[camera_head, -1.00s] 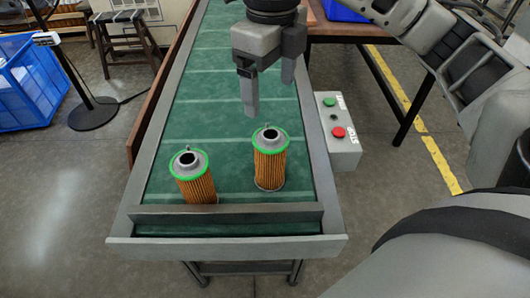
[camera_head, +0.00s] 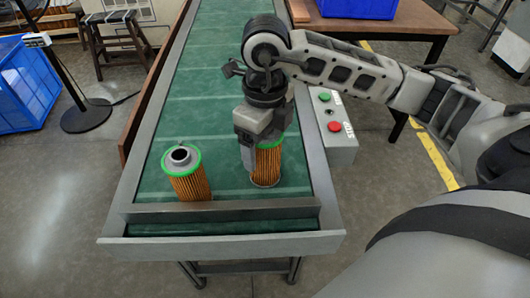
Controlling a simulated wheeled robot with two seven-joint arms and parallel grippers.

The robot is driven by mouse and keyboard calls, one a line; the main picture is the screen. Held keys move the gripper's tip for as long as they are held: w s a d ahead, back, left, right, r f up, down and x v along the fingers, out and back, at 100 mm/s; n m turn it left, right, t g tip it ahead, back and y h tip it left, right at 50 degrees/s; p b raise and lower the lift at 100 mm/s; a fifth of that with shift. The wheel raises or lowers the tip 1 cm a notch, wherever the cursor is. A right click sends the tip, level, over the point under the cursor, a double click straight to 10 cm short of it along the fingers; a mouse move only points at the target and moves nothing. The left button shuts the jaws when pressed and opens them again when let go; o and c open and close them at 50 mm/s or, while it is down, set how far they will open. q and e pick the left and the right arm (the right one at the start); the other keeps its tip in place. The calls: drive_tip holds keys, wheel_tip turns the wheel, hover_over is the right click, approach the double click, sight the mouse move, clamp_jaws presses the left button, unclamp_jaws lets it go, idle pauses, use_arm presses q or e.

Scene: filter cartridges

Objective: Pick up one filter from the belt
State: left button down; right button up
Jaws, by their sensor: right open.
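Two orange pleated filters with green top rings stand upright at the near end of the green belt (camera_head: 205,105). The left filter (camera_head: 188,183) is in full view, with its grey collar showing. The right filter (camera_head: 267,168) is partly hidden by my right gripper (camera_head: 262,155). My right gripper points down over this filter, with a finger in front of its left side. It is open; I cannot tell whether the fingers touch the filter. My left gripper is not in view.
A metal end stop (camera_head: 220,210) closes the belt's near end. A control box (camera_head: 336,130) with green and red buttons sits at the belt's right edge. A blue crate (camera_head: 28,85) stands at the left; another blue bin (camera_head: 358,8) rests on a wooden table (camera_head: 410,22).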

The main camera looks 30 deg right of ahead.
drive_tip(key=c, duration=1)
drive_tip(key=shift+c, duration=0.2)
